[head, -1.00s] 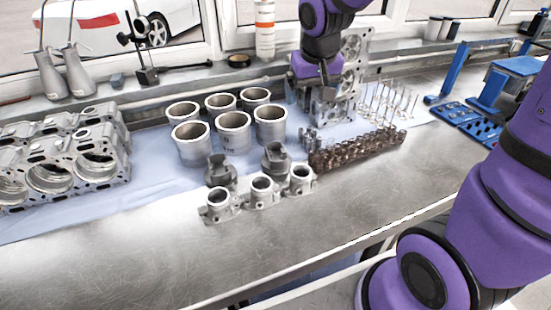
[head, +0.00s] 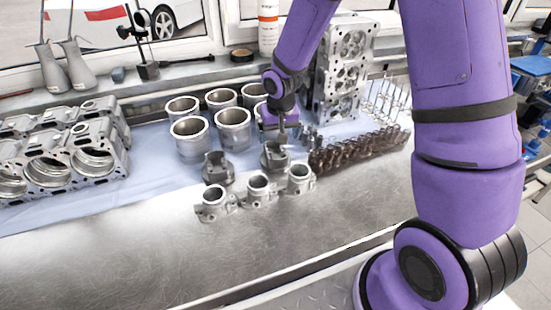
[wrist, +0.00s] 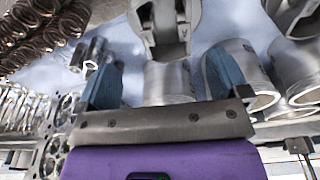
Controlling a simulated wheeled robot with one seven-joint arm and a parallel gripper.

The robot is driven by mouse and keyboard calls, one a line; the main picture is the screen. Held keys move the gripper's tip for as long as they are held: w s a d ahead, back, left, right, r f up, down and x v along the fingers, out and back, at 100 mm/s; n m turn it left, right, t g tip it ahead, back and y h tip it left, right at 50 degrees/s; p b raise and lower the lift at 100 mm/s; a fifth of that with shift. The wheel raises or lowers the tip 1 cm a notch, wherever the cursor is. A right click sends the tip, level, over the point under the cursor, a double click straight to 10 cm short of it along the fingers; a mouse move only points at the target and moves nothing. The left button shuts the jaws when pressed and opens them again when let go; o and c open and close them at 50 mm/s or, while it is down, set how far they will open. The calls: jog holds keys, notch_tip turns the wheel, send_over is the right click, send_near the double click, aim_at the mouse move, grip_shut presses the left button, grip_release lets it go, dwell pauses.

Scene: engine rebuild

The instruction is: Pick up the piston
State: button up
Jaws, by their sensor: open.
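Two dark grey pistons stand at the middle of the bench in the head view, one on the left (head: 217,169) and one on the right (head: 275,157). My gripper (head: 283,131) is just above and behind the right piston, partly hiding its top area.
Several metal cylinder liners (head: 190,140) stand behind the pistons. Throttle-like castings (head: 258,189) stand in front. A row of brown springs (head: 355,150) lies to the right, with an upright cylinder head (head: 345,65) behind it. The front bench surface (head: 160,255) is clear.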

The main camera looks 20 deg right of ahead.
aim_at(275, 157)
jog(key=shift+w+a+f, duration=0.1)
jog(key=shift+w+f, duration=0.05)
jog(key=shift+f, duration=1)
jog(key=shift+w+a+f, duration=0.1)
jog(key=shift+w+f, duration=0.1)
jog(key=shift+f, duration=0.9)
jog(key=shift+w+a+f, duration=0.1)
jog(key=shift+w+f, duration=0.05)
jog(key=shift+f, duration=1)
jog(key=shift+c, duration=0.2)
jog(key=c, duration=1.2)
